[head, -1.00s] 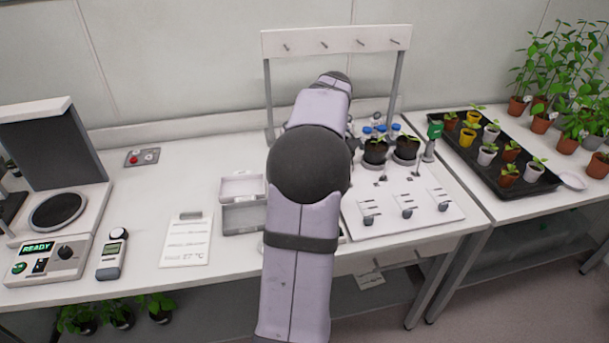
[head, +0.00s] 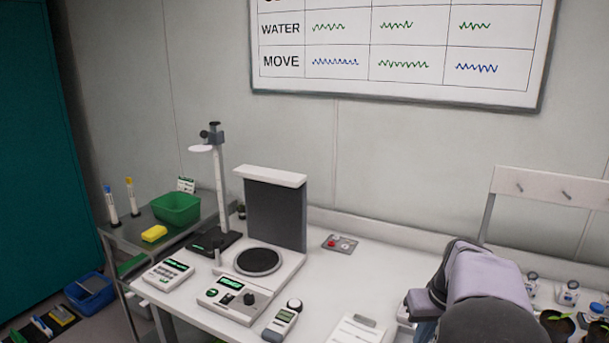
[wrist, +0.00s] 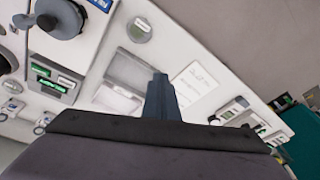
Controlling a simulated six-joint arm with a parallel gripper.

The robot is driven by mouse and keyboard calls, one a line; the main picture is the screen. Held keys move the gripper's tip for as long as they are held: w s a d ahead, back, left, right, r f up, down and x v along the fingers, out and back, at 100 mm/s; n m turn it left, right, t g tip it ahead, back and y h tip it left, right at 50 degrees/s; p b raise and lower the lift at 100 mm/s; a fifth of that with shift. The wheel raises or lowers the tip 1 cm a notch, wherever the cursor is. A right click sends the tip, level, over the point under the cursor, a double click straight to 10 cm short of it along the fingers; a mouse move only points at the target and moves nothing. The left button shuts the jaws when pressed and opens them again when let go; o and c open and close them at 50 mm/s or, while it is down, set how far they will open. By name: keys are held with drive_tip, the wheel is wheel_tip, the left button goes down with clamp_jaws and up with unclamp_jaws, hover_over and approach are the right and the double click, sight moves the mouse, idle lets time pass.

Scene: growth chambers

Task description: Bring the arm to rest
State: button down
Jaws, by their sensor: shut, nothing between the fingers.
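My gripper (wrist: 160,98) shows in the wrist view as dark fingers closed together, with nothing held between them. It hangs above the white bench, in front of an open grey case (wrist: 125,75) and a white printed card (wrist: 197,82). In the head view my arm is at the lower right, bent over the bench. Its fingertips are hidden there.
In the head view, a white instrument with a round dark plate (head: 258,261), a handheld meter (head: 281,322) and a small box with a red button (head: 340,244) stand on the bench. Potted seedlings (head: 557,326) are right of my arm. A green bin (head: 176,208) stands left.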

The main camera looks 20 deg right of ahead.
drive_tip(key=s+a+f+n+g, duration=0.1)
drive_tip(key=a+f, duration=0.1)
drive_tip(key=a, duration=0.7)
drive_tip(key=s+a+f+n, duration=0.1)
drive_tip(key=a+f, duration=0.2)
drive_tip(key=a, duration=0.5)
drive_tip(key=s+a+f+n+g, duration=0.15)
drive_tip(key=s+a+f, duration=0.35)
drive_tip(key=s+a, duration=0.5)
wheel_tip(320, 180, down, 35)
drive_tip(key=b, duration=3.5)
drive_tip(key=shift+w+a, duration=0.15)
drive_tip(key=shift+w, duration=0.15)
